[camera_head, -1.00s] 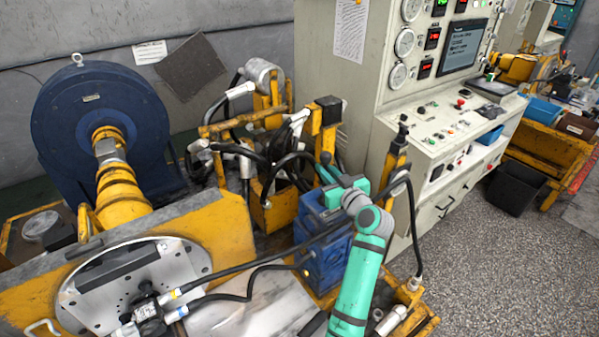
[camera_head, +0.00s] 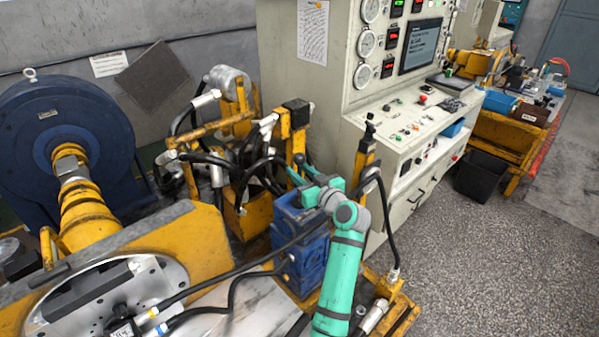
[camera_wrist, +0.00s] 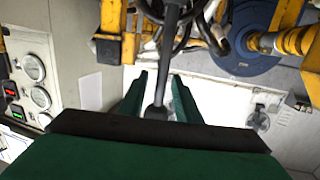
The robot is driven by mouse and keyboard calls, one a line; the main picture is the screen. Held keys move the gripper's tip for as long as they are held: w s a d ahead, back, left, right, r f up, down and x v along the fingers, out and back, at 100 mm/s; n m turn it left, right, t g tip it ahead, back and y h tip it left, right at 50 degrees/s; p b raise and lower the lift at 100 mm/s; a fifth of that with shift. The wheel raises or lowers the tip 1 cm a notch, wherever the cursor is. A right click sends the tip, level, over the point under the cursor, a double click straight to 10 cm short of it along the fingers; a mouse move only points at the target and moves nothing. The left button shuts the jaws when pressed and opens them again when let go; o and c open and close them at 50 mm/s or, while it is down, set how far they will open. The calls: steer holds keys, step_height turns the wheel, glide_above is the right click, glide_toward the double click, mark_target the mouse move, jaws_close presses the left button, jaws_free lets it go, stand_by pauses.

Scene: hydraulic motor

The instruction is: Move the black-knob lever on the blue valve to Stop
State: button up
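The blue valve (camera_head: 300,250) stands in the middle of the head view, beside the grey cabinet. A dark knob (camera_head: 298,158) shows just above my gripper (camera_head: 299,172), which is over the top of the valve. In the wrist view, the grey lever rod (camera_wrist: 168,50) runs between the two green fingers of my gripper (camera_wrist: 158,80), down toward the palm. The fingers are apart, with a gap visible on both sides of the rod. The lever's end near the palm is dark, and part of it is hidden. I cannot read any Stop mark.
Black hoses and yellow posts (camera_head: 299,140) crowd the space behind and left of the valve. A hose also crosses in front of it. The control cabinet (camera_head: 335,120) stands close behind on the right. The floor (camera_head: 490,250) at the right is open.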

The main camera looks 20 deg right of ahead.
steer(key=s+d, duration=0.1)
steer(key=s, duration=0.9)
steer(key=shift+s+r, duration=0.2)
steer(key=shift+r, duration=0.25)
steer(key=shift+d, duration=0.1)
